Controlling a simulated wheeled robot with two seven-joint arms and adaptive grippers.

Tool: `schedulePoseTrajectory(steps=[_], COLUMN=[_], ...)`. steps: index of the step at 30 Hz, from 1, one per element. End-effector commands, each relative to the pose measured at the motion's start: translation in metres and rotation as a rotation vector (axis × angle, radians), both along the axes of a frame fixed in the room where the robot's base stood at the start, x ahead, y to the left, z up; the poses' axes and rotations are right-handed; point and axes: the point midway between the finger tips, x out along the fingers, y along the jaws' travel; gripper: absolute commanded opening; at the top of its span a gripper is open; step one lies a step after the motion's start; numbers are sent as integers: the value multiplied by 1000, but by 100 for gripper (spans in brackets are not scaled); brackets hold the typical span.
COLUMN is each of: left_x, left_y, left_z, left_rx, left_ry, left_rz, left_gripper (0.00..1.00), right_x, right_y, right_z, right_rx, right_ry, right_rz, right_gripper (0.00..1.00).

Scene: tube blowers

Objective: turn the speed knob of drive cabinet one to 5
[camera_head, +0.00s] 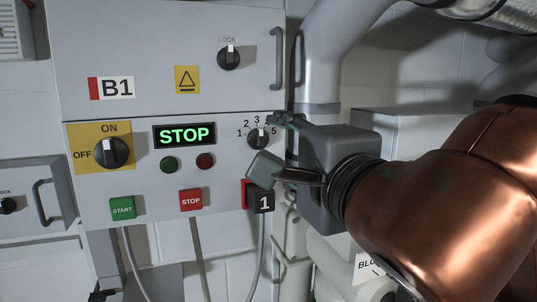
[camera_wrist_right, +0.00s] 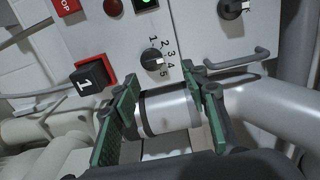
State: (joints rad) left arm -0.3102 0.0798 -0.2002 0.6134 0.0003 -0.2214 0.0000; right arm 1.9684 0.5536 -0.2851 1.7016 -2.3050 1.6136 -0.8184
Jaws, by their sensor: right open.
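The speed knob (camera_head: 258,139) is a black dial with a white mark, on the front panel of the drive cabinet (camera_head: 225,189). Numbers 1 to 5 arc over it, and the mark points up, near 3. The knob also shows in the right wrist view (camera_wrist_right: 151,60). My right gripper (camera_head: 269,145) is open, with its fingers above and below the knob in the head view. In the right wrist view its green-padded fingers (camera_wrist_right: 160,76) are spread apart, the knob lying beyond the gap between them with nothing held. My left gripper is not in view.
A black tag marked 1 (camera_head: 264,202) juts out just below the knob, close to the lower finger. A display (camera_head: 184,135) reads STOP. The ON/OFF switch (camera_head: 110,152) and red STOP button (camera_head: 191,200) are to the left. A handle (camera_head: 277,58) and grey pipe (camera_head: 322,60) are nearby.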

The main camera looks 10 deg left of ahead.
Motion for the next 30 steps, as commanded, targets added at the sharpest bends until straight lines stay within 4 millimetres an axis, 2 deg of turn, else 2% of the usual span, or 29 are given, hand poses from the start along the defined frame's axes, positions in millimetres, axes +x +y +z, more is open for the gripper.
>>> schedulePoseTrajectory(steps=[1,4,8,12,21,30], left_x=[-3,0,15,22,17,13], left_y=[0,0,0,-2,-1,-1], left_z=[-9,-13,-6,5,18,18], left_rx=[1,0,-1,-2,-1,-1], left_ry=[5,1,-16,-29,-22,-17], left_rz=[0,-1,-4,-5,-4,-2], left_gripper=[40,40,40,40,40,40], right_x=[0,2,11,29,61,65], right_y=[0,2,9,22,42,44], right_z=[-9,-14,-11,-10,-11,-12], right_rx=[0,-1,0,-1,1,0], right_ry=[0,1,1,4,3,0], right_rz=[1,2,4,5,3,0], right_gripper=[41,41,41,41,41,41])
